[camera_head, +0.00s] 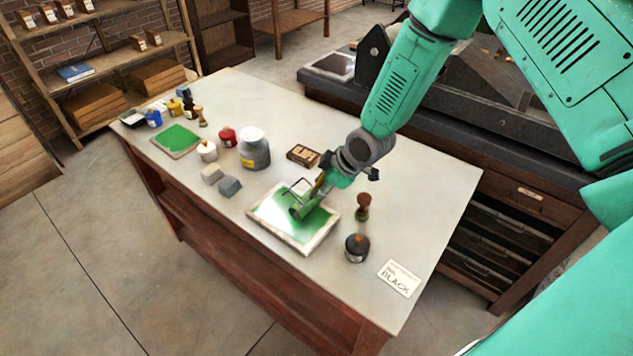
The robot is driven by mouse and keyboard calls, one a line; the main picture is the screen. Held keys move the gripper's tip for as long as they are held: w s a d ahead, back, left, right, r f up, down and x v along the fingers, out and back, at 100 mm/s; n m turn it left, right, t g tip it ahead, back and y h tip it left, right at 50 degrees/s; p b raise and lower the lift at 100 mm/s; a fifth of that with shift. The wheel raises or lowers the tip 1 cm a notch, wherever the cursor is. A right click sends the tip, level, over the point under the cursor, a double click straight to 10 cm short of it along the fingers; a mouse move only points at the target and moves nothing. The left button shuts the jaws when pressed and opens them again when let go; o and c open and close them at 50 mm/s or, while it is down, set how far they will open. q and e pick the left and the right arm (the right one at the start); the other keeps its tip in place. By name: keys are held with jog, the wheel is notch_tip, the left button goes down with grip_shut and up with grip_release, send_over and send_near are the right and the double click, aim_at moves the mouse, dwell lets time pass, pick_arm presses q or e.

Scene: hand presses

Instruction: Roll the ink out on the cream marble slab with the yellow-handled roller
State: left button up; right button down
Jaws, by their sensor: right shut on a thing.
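A pale marble slab (274,232) with a white rim lies near the middle of the table, its top largely covered with green ink. A roller (298,209) with a green-coated drum rests on or just over the ink; I cannot tell whether it touches. My right gripper (328,182) is shut on the roller's handle, a bit of yellow showing beside the fingers, and comes in from the upper right. My left gripper is not in view.
A wooden knob tool (362,207), a dark round pot (357,247) and a "BLACK" card (398,279) stand right of the slab. Another green-inked slab (175,141) is farther left.

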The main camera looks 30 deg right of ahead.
jog(key=s+d+p, duration=0.2)
jog(key=s, duration=0.4)
jog(key=shift+d, duration=0.25)
dwell(0.3)
jog(key=shift+r, duration=0.1)
jog(key=shift+r+p, duration=0.65)
jog(key=shift+r, duration=1.35)
